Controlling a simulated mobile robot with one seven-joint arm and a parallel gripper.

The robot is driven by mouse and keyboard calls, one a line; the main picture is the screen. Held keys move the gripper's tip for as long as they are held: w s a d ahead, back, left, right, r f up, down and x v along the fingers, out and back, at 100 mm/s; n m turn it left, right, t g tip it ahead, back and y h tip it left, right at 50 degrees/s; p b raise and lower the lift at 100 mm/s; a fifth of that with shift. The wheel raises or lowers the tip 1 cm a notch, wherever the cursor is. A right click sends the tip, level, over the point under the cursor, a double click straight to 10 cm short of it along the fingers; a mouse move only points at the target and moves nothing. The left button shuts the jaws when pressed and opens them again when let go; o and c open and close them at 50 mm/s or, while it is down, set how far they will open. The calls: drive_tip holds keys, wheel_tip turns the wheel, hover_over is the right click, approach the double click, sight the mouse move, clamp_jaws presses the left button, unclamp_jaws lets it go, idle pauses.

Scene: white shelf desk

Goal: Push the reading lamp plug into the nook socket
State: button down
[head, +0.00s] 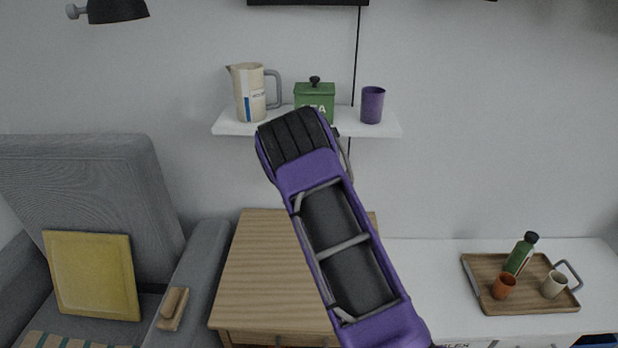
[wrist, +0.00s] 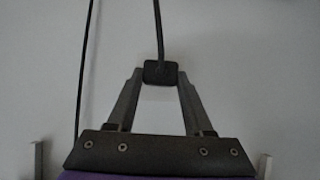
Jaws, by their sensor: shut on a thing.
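In the wrist view, my gripper (wrist: 160,78) is shut on a small black plug (wrist: 160,70), held between the two fingertips. A dark cord (wrist: 158,30) runs up from the plug. A pale wall fills the background behind it. In the head view my purple and black arm covers the gripper and plug. I cannot make out the nook socket in either view. A black lamp shade (head: 117,10) shows at the top left of the head view; I cannot tell whether the cord belongs to it.
A white shelf (head: 230,123) carries a jug (head: 248,92), a green tin (head: 312,95) and a purple cup (head: 372,104). A wooden cabinet (head: 255,260) stands below. A tray (head: 480,273) sits at right, a grey armchair (head: 80,180) at left. Another dark cable (wrist: 85,65) hangs left of the plug.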

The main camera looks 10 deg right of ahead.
drive_tip(key=shift+w+d, duration=0.1)
drive_tip(key=shift+w, duration=0.2)
drive_tip(key=shift+c, duration=1.1)
unclamp_jaws()
drive_tip(key=p+v, duration=0.2)
drive_tip(key=v, duration=1.5)
drive_tip(key=shift+r, duration=0.2)
drive_tip(key=shift+s+r, duration=0.1)
